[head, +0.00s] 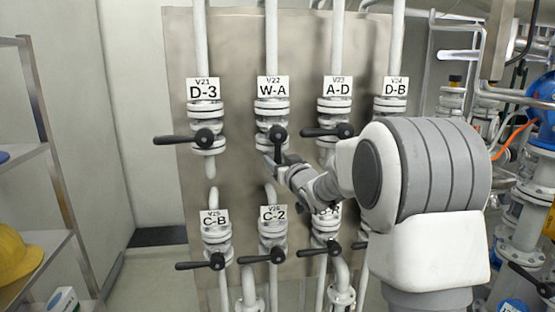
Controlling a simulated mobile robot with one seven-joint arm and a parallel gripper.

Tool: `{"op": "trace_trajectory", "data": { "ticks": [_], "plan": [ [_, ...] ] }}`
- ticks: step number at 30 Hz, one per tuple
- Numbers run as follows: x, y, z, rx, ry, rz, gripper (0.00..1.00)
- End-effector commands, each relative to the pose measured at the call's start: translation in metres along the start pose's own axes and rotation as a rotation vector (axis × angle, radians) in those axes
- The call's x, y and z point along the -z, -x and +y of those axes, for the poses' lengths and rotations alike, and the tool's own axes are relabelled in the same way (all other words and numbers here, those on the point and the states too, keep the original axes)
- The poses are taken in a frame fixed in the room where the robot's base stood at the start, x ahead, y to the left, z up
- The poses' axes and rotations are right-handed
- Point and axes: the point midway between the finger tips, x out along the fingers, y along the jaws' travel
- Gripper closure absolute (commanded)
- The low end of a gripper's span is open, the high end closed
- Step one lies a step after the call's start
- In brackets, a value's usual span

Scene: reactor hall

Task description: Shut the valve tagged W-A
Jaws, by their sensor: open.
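The valve tagged W-A (272,114) is in the top row of the steel panel, second from the left, on a white vertical pipe. The black hub of its handle (278,132) shows below the tag. The lever seems to point down, along the pipe, but my gripper covers most of it. My gripper (277,160) is just below the hub, at the lever, with my arm reaching in from the right. The jaws are open and small in view. I cannot tell whether they touch the lever or have it between them.
Valves D-3 (204,112) and A-D (335,108) flank W-A, with levers lying horizontally to the left. D-B (395,105) is partly behind my arm. C-B (216,238) and C-2 (273,238) sit below, levers horizontal. A shelf with a yellow helmet (18,254) stands at left.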

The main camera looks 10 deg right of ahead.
Motion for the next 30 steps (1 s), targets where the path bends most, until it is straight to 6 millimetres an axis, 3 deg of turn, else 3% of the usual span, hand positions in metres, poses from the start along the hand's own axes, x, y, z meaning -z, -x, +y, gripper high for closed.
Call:
{"op": "trace_trajectory", "data": {
  "ticks": [9, 19, 30],
  "plan": [
    [-0.0001, -0.0023, -0.0001, 0.000, 0.000, 0.000, 0.42],
    [0.0000, -0.0020, -0.0001, 0.000, 0.000, 0.000, 1.00],
    [0.0000, -0.0019, -0.0001, 0.000, 0.000, 0.000, 1.00]
  ]
}}
